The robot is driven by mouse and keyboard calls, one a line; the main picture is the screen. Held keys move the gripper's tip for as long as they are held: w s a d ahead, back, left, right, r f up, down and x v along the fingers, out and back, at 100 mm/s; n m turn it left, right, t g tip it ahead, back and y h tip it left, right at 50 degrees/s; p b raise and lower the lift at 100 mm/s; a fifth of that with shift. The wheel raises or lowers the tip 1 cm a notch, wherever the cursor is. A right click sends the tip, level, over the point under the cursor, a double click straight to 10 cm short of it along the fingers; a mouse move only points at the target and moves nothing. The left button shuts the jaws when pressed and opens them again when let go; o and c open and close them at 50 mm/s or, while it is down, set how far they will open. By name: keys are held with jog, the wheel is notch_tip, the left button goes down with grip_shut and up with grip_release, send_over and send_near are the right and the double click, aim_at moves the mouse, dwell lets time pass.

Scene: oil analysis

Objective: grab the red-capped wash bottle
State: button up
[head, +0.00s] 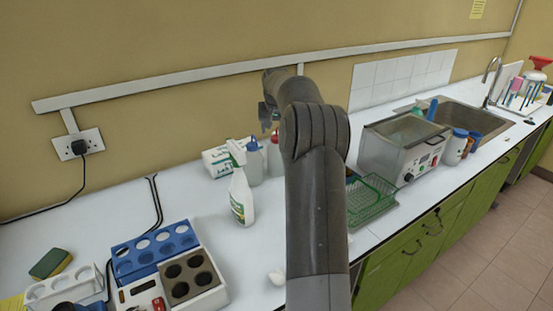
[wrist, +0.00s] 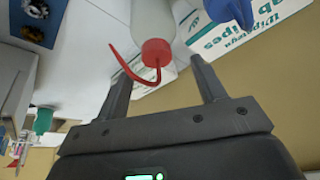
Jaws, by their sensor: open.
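The red-capped wash bottle (head: 274,160) stands on the counter near the wall in the head view, partly hidden by my arm. In the wrist view its white body (wrist: 152,22) and red cap with a curved red spout (wrist: 157,52) appear beyond the fingertips, in line with the gap. The spout reaches left across the cap, near the left finger. My gripper (wrist: 160,68) is open, with nothing between the fingers that I can see gripped. In the head view my gripper (head: 268,113) is above the bottles, mostly hidden behind my arm.
A blue-capped wash bottle (head: 253,162) stands close at left, with a wipes box (head: 217,161) behind it. A green-labelled spray bottle (head: 241,196) is in front. A green rack (head: 372,199) and a water bath (head: 402,150) stand to the right.

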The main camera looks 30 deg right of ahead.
jog(key=x, duration=0.5)
jog(key=shift+w+d, duration=0.2)
jog(key=shift+d, duration=0.25)
jog(key=shift+c, duration=0.2)
grip_shut()
jog(key=shift+r, duration=0.1)
